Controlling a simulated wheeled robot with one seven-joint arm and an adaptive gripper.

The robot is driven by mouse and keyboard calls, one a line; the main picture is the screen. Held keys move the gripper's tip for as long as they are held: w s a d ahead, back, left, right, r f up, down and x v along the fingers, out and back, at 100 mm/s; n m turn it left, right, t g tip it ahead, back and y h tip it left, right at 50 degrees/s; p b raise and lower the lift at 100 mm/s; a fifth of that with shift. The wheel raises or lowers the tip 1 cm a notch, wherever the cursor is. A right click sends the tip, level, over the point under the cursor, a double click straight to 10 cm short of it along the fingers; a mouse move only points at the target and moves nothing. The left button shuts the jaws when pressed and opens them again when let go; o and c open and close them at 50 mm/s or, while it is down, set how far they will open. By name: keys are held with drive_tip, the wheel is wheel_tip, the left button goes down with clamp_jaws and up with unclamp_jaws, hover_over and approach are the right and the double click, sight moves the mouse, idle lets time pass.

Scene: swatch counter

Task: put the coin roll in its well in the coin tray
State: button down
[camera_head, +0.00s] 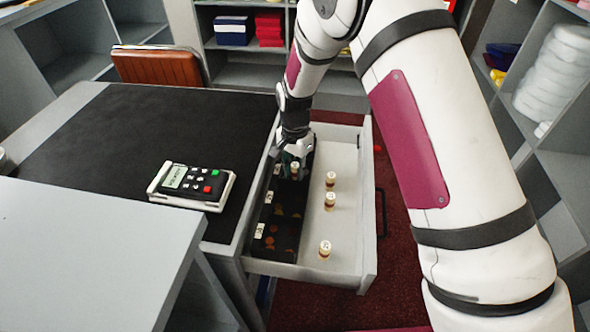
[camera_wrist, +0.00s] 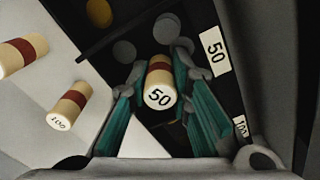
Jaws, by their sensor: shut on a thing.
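My gripper (camera_head: 295,160) is over the far part of the black coin tray (camera_head: 262,247), inside the open drawer. It is shut on a cream coin roll (camera_wrist: 159,85) with a red-brown band and a "50" on its end. The roll also shows in the head view (camera_head: 294,171), below the fingers. In the wrist view the teal-padded fingers (camera_wrist: 160,88) stand on both sides of the roll. A white "50" label (camera_wrist: 214,50) lies on the tray beside it, at its upper right. I cannot tell whether the roll touches the well floor.
Several things lie near: three standing rolls, far (camera_head: 330,179), middle (camera_head: 329,201) and near (camera_head: 325,249), right of the tray in the drawer (camera_head: 350,245). A "100" label (camera_wrist: 240,127) marks another well. A card terminal (camera_head: 191,184) lies on the black counter mat (camera_head: 110,130).

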sight(295, 164)
drive_tip(key=c, duration=1.7)
unclamp_jaws()
drive_tip(key=shift+f, duration=0.1)
wheel_tip(295, 164, up, 12)
drive_tip(key=shift+f+p, duration=0.15)
drive_tip(key=shift+p, duration=0.7)
drive_tip(key=shift+r, duration=0.3)
